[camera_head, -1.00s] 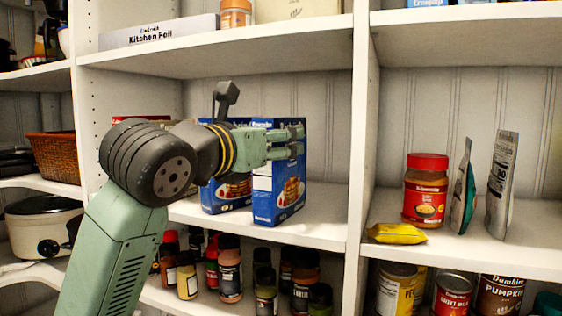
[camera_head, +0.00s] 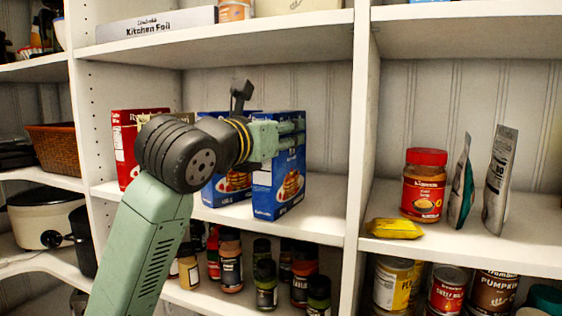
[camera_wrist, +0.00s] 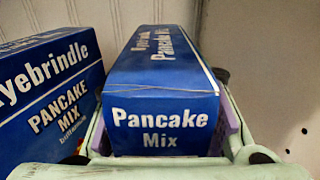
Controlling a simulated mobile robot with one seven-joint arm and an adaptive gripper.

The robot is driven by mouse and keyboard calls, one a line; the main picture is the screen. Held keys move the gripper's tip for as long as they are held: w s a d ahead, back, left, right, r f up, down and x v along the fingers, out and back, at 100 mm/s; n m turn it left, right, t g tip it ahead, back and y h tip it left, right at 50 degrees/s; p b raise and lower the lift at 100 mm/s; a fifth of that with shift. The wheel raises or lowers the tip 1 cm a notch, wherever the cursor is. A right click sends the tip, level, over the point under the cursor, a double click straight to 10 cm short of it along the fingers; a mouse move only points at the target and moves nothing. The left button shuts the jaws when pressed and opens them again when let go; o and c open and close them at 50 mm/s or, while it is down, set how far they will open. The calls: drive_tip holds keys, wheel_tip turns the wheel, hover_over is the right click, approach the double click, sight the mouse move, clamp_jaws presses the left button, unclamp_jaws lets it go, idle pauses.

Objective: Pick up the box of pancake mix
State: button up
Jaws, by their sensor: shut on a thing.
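The blue pancake mix box (camera_head: 278,195) stands upright on the middle shelf, with a stack of pancakes pictured on its side. In the wrist view its end panel and long face (camera_wrist: 165,80) fill the middle, between my fingers. My gripper (camera_head: 290,138) is shut on the upper part of this box, one finger on each side. The fingers also show in the wrist view (camera_wrist: 165,145). A second blue pancake mix box (camera_head: 225,190) stands just to the left, partly hidden by my arm; it also shows in the wrist view (camera_wrist: 50,95). I cannot tell whether the held box is clear of the shelf.
A red box (camera_head: 127,150) stands farther left on the shelf (camera_head: 325,215). An upright divider (camera_head: 360,130) is to the right, with a peanut butter jar (camera_head: 424,190) and yellow packet (camera_head: 395,228) beyond it. Jars (camera_head: 230,265) crowd the shelf below. Another shelf (camera_head: 230,50) is above.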

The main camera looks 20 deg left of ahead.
clamp_jaws()
drive_tip(key=shift+r, duration=0.2)
idle(0.6)
